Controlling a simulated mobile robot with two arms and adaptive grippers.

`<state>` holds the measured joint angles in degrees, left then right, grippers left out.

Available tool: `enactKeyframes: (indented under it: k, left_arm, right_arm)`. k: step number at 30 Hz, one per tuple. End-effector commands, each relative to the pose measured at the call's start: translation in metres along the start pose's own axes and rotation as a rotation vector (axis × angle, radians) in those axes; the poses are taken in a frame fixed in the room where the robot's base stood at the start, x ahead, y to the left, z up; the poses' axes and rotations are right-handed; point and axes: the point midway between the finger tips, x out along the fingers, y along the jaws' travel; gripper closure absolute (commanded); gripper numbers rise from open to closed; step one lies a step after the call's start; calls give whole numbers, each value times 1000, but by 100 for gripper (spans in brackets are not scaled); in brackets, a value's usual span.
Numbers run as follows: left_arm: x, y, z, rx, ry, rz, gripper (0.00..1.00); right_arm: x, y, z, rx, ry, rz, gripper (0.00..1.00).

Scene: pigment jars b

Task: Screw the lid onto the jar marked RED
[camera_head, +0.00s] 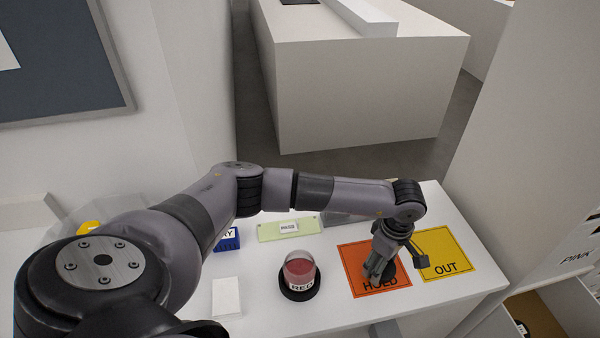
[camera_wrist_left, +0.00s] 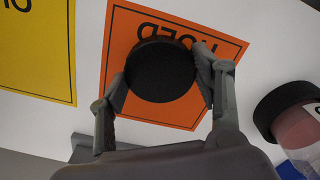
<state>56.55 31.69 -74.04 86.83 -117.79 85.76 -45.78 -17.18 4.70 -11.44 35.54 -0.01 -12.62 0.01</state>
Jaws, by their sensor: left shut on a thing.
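The jar marked RED (camera_head: 299,271) stands upright on the white table, with red contents and a black round base under it. I see no lid on it. It also shows at the right edge of the left wrist view (camera_wrist_left: 297,128). My left gripper (camera_head: 380,268) is to the right of the jar, over the orange HOLD mat (camera_head: 357,257). In the left wrist view its two fingers (camera_wrist_left: 162,78) are shut on a round black lid (camera_wrist_left: 160,70), one on each side. Whether the lid touches the mat I cannot tell. My right gripper is not in view.
A yellow OUT mat (camera_head: 446,256) lies right of the HOLD mat. A blue box (camera_head: 228,240), a pale green labelled tray (camera_head: 270,232) and a white block (camera_head: 226,297) are left of the jar. A PINK-labelled bin (camera_head: 573,275) stands at the right. Table between jar and HOLD mat is clear.

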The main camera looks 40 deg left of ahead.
Motion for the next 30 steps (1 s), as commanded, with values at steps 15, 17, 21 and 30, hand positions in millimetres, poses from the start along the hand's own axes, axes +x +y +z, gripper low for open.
enactKeyframes:
  k: [15, 17, 21, 30]
  left_arm:
    - [-43, 1, 0, -1, 0, 2, 74]
    - [-46, 0, 0, -1, 0, 2, 74]
    - [-49, 0, 0, -1, -1, 1, 74]
    - [-53, -2, 0, 40, -4, 3, 74]
  right_arm:
    - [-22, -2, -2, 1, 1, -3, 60]
    - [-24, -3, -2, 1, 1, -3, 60]
    - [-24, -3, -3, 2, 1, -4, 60]
    - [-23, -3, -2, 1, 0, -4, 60]
